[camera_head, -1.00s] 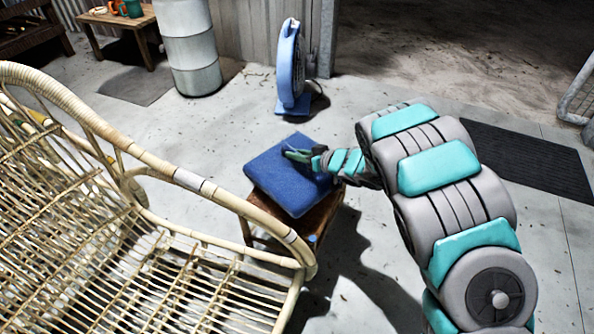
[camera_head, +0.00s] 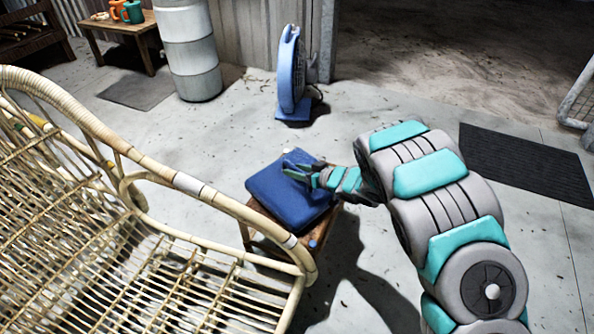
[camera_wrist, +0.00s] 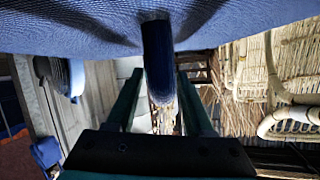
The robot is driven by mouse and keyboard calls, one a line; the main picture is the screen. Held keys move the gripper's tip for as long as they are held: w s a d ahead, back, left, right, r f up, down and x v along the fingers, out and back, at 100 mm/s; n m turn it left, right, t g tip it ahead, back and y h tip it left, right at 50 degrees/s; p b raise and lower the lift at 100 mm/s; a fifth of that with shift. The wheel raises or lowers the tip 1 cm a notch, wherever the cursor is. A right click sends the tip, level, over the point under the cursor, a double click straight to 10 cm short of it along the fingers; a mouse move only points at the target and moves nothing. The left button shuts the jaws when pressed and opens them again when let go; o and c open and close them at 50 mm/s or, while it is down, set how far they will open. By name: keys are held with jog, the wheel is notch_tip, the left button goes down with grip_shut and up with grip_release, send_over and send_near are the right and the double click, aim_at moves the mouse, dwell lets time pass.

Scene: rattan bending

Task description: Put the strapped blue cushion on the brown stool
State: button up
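The blue cushion (camera_head: 290,198) lies nearly flat on top of the brown stool (camera_head: 326,225), covering most of its seat; a strip of wood shows at the right and front. My gripper (camera_head: 300,169) is over the middle of the cushion, its two fingers spread apart. In the wrist view, the cushion (camera_wrist: 90,28) fills the top, and its dark blue strap (camera_wrist: 158,60) passes between the fingertips (camera_wrist: 160,85). The fingers look open around the strap; whether they touch it is hard to see.
A rattan chair frame (camera_head: 185,182) stands close at the left, its curved arm passing in front of the stool. A blue fan (camera_head: 289,75) stands behind. A barrel (camera_head: 188,50) and a small table (camera_head: 95,27) are farther back. A dark mat (camera_head: 525,160) lies right.

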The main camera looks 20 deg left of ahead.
jog(key=v, duration=1.2)
jog(key=shift+s+p, duration=0.1)
jog(key=shift+p, duration=0.2)
